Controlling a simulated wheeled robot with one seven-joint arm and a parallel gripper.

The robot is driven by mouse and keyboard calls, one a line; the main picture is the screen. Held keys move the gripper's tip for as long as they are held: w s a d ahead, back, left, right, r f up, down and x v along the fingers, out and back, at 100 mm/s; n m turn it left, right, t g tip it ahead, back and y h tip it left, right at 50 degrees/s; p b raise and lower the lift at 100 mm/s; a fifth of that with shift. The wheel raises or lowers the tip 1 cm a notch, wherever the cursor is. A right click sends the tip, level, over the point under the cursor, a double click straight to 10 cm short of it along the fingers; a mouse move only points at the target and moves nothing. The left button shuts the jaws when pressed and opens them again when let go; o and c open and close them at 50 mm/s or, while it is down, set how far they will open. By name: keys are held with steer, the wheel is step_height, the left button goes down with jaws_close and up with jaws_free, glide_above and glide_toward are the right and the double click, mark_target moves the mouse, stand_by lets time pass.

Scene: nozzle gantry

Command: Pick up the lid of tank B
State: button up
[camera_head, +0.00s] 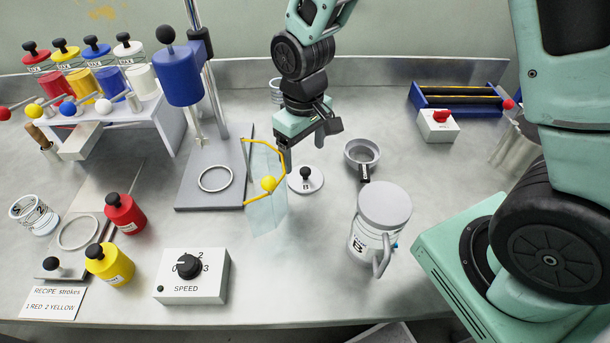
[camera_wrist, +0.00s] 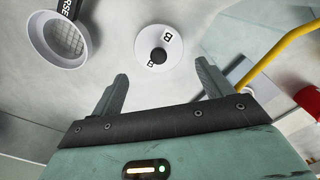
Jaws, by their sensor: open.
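The lid of tank B (camera_head: 305,180) is a white disc with a black knob, lying flat on the bench, marked B. It also shows in the wrist view (camera_wrist: 175,62), ahead of the fingertips and between their lines. My gripper (camera_head: 290,158) is open and empty, pointing down just behind the lid and apart from it. In the wrist view my gripper (camera_wrist: 162,72) has both fingers spread, with nothing between them. Tank B (camera_head: 366,243), a handled vessel marked B with a flat grey top, stands to the right and nearer. I cannot tell whether its top is open.
A clear guard with a yellow frame (camera_head: 262,208) stands just left of the lid, by the stirrer base (camera_head: 190,190). A round sieve (camera_head: 362,152) lies right of the lid. A speed box (camera_head: 193,277) and red (camera_head: 125,214) and yellow (camera_head: 110,266) bottles stand front left.

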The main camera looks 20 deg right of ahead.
mark_target(305, 170)
steer(key=shift+s+d+f+p, duration=0.1)
steer(key=shift+f+p, duration=0.15)
steer(key=shift+f, duration=1.4)
steer(key=shift+s+f+p, duration=0.1)
steer(key=shift+f+p, duration=0.1)
steer(key=shift+f, duration=1.4)
steer(key=c, duration=0.6)
